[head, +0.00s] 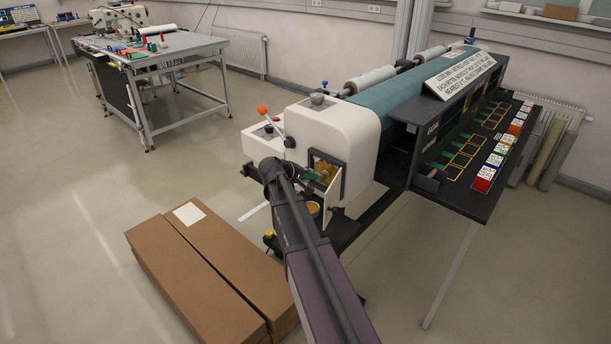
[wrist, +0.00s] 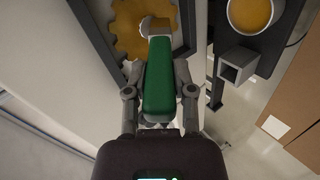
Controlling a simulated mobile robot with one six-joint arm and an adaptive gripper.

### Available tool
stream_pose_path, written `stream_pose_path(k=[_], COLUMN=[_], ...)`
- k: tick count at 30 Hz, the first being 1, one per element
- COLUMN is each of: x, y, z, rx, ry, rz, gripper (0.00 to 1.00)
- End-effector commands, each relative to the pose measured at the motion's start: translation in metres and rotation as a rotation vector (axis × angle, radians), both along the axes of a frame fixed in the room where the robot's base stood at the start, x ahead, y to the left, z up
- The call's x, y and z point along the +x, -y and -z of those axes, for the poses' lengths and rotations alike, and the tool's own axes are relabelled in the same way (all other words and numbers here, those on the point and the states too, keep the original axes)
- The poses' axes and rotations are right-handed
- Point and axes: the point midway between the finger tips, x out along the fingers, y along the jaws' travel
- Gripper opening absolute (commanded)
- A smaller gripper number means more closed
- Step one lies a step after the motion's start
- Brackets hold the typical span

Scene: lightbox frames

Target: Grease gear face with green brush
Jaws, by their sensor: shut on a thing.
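My gripper (wrist: 158,82) is shut on the green brush (wrist: 160,90), with one finger on each side of its handle. The brush points away from me, and its tan bristle end overlaps the yellow gear (wrist: 131,26) in the wrist view. I cannot tell whether the bristles touch the gear face. In the head view the gear (head: 325,168) sits inside the open hatch of the white machine housing, and the green brush (head: 310,176) is at that opening. My arm partly hides the gripper there.
A cup of amber grease (wrist: 251,12) and a square grey holder (wrist: 238,64) are right of the gear. The hatch's dark frame (wrist: 186,30) borders the gear closely. Cardboard boxes (head: 205,262) lie on the floor to the left. A dark shelf (head: 480,150) extends right.

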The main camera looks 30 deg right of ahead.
Motion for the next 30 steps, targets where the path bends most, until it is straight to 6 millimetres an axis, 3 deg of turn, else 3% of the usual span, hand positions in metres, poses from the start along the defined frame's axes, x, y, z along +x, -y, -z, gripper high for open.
stream_pose_path(k=[8, 30], x=[-0.003, -0.038], y=[0.001, 0.015], z=[0.0, 0.0], rx=[0.0, 0.0], ry=[0.0, 0.0], rz=[0.0, 0.0], gripper=[0.0, 0.0])
